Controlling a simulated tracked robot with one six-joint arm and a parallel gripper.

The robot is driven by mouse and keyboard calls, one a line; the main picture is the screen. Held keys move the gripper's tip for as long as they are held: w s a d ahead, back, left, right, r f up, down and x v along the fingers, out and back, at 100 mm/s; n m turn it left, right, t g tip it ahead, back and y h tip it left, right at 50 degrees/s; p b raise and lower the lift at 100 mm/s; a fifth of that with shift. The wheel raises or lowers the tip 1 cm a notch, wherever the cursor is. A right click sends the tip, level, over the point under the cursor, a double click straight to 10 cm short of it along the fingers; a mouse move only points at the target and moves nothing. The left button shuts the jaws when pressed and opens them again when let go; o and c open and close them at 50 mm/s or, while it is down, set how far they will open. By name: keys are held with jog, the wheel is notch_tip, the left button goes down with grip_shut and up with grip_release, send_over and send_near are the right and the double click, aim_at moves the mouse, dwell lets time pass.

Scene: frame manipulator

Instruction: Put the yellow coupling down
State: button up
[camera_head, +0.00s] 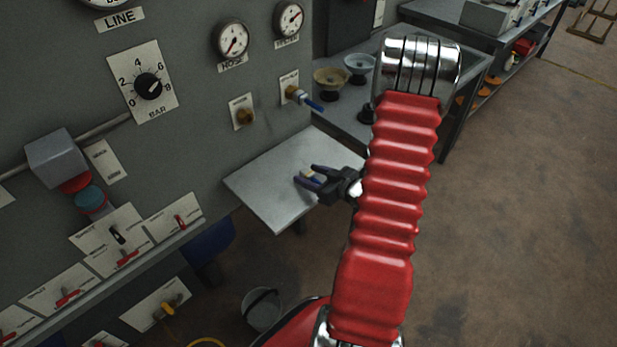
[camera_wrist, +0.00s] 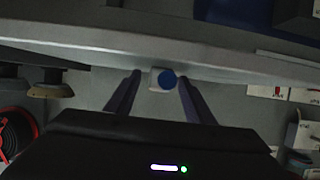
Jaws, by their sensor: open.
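My gripper (camera_head: 318,181) is open over the light shelf, with its two dark blue fingers pointing toward the panel. In the wrist view, a small white block with a round blue face (camera_wrist: 166,79) sits between the open fingers, with a gap on each side. In the head view a small pale piece shows between the fingers; I cannot tell whether it rests on the shelf (camera_head: 262,186). A yellow fitting (camera_head: 168,309), possibly the yellow coupling, is at the panel's lower left, apart from my gripper, with a yellow hose (camera_head: 205,342) below it.
The grey panel (camera_head: 200,100) with gauges, a knob and valves stands left of the shelf. A blue-handled valve (camera_head: 305,98) juts out above the shelf. A bench (camera_head: 345,120) with bowls stands behind. A bucket (camera_head: 262,310) is on the floor. Open floor lies at right.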

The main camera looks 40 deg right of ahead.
aim_at(309, 173)
jog(key=shift+w+f, duration=0.15)
jog(key=shift+w, duration=0.1)
jog(key=shift+c, duration=0.3)
grip_shut()
dwell(0.5)
jog(key=shift+r, duration=0.2)
jog(key=shift+r, duration=4.85)
